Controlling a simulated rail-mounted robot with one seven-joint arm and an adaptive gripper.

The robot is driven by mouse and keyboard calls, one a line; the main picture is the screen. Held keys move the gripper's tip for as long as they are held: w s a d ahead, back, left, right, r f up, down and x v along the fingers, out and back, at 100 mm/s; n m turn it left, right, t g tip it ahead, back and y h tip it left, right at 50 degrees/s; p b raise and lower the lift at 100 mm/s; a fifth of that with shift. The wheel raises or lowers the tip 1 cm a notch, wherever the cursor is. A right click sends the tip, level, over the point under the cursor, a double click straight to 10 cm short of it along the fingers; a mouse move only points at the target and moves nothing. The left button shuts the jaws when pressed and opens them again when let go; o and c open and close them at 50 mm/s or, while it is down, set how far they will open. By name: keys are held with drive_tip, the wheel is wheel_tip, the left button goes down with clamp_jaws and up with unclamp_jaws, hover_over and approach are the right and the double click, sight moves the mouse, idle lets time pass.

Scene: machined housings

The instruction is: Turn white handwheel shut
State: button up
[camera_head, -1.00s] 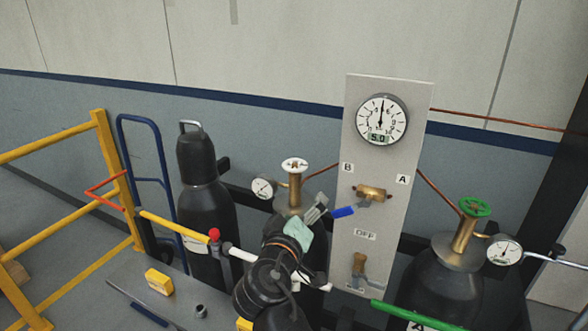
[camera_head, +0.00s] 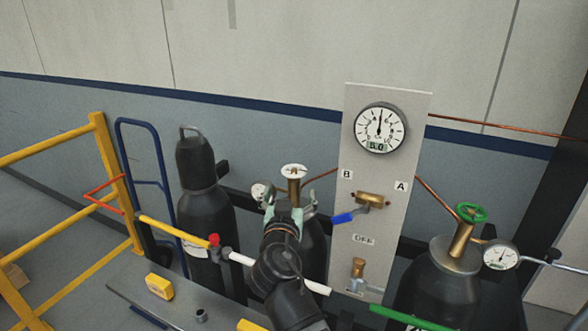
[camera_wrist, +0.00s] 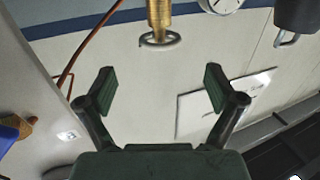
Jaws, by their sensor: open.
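The white handwheel (camera_head: 294,170) sits on top of the brass valve stem (camera_head: 294,188) of the middle dark cylinder (camera_head: 314,250). In the wrist view the handwheel (camera_wrist: 160,41) is at the upper middle, seen nearly edge-on at the end of the brass stem (camera_wrist: 159,15). My gripper (camera_head: 290,200) is just below and in front of the handwheel in the head view. In the wrist view its two green fingers (camera_wrist: 160,82) are spread wide with nothing between them. The handwheel lies beyond the fingertips, between their lines, and I see no contact.
A panel (camera_head: 352,155) with a dial gauge (camera_head: 379,127) and a blue-handled lever valve (camera_head: 343,217) stands right of the handwheel. A green handwheel (camera_head: 473,213) tops the right cylinder. A small gauge (camera_head: 258,191) sits close left. Another dark cylinder (camera_head: 205,220) stands further left.

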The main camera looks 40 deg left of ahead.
sight(294, 169)
drive_tip(key=p+x, duration=0.2)
drive_tip(key=x, duration=0.8)
drive_tip(key=shift+w+a+p, duration=0.2)
drive_tip(key=shift+p, duration=0.1)
drive_tip(key=c, duration=1.2)
